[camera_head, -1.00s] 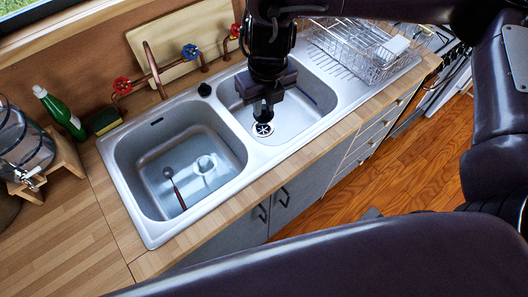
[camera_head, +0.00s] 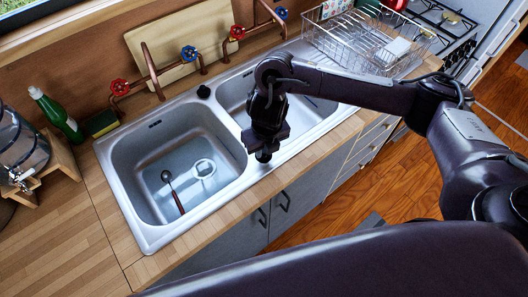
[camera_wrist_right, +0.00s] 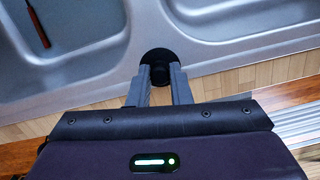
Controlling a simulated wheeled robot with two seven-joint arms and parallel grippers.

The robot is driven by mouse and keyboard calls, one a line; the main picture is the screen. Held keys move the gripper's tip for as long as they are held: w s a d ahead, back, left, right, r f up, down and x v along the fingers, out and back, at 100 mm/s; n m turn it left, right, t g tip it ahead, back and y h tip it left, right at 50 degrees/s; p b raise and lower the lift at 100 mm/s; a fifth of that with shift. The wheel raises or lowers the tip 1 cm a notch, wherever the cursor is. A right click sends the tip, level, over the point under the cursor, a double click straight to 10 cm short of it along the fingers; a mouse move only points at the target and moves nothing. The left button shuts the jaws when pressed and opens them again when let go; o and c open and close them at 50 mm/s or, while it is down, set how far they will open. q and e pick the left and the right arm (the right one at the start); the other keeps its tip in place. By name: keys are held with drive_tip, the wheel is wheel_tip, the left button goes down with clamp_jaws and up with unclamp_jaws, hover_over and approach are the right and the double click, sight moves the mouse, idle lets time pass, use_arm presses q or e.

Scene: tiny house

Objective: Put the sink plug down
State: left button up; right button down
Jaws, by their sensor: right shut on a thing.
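The black sink plug (camera_wrist_right: 157,60) is between the fingertips of my right gripper (camera_wrist_right: 157,76). The plug also shows in the head view (camera_head: 263,157), small and dark below the fingers. My right gripper (camera_head: 264,149) is shut on it, over the front sink rim near the divider between the two basins. I cannot tell whether the plug touches the rim. The double metal sink (camera_head: 150,238) has its left basin in clear view, while my arm partly covers the right basin. My left gripper is not in view.
A ladle-like utensil (camera_head: 172,188) lies in the left basin. A small black knob-like thing (camera_head: 204,91) sits on the back rim. Red- and blue-handled taps (camera_head: 189,53), a green bottle (camera_head: 58,115) and a wire dish rack (camera_head: 350,40) stand behind. The wooden counter (camera_head: 60,235) at left is clear.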

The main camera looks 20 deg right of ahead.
sight(266, 159)
drive_tip(key=shift+f, duration=0.9)
drive_tip(key=shift+f+b, duration=0.2)
drive_tip(key=shift+b, duration=0.1)
drive_tip(key=c, duration=1.3)
unclamp_jaws()
drive_tip(key=shift+r, duration=0.15)
drive_tip(key=shift+r+p, duration=0.3)
drive_tip(key=shift+p, duration=0.05)
drive_tip(key=shift+s+d+r+p, duration=0.1)
drive_tip(key=shift+s+r+p, duration=0.25)
drive_tip(key=shift+r, duration=1.55)
drive_tip(key=shift+s+r+p, duration=0.1)
drive_tip(key=shift+r+p, duration=0.45)
drive_tip(key=shift+r, duration=1.4)
drive_tip(key=shift+s+d+r+p, duration=0.1)
drive_tip(key=shift+s+r+p, duration=0.25)
drive_tip(key=shift+r, duration=1.55)
drive_tip(key=shift+w, duration=0.1)
